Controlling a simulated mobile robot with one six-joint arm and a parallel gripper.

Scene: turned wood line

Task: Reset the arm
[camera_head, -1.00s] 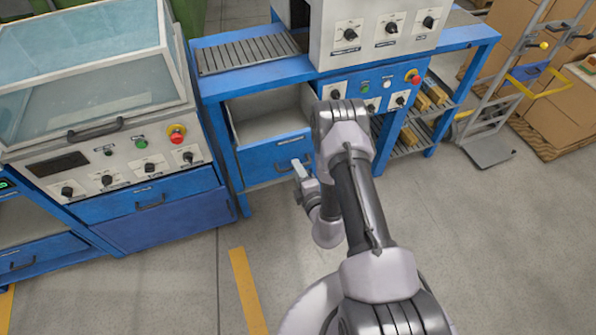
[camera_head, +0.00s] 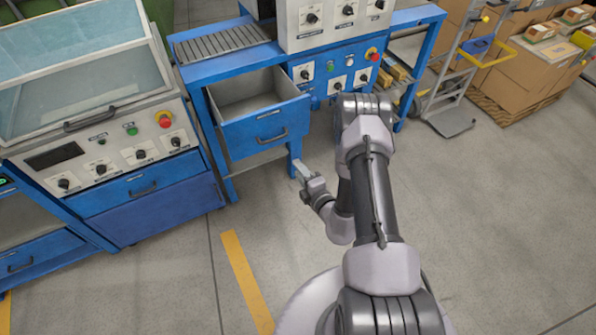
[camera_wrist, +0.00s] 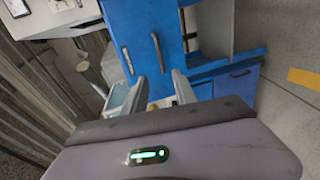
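My gripper (camera_head: 303,172) hangs in front of the blue workbench in the head view, over the floor to the right of the open drawer. In the wrist view my gripper (camera_wrist: 161,84) shows two grey fingers standing apart with nothing between them, so it is open and empty. My arm is bent, with its elbow high near the middle of the head view. The blue drawer (camera_head: 265,132) is pulled out, and its visible inside looks empty. My gripper looks apart from the drawer's handle.
The blue workbench (camera_head: 222,68) bears a control box (camera_head: 345,18). A machine with a glass lid (camera_head: 75,65) stands at left. A hand truck (camera_head: 447,112) and cardboard boxes (camera_head: 535,75) are at the right.

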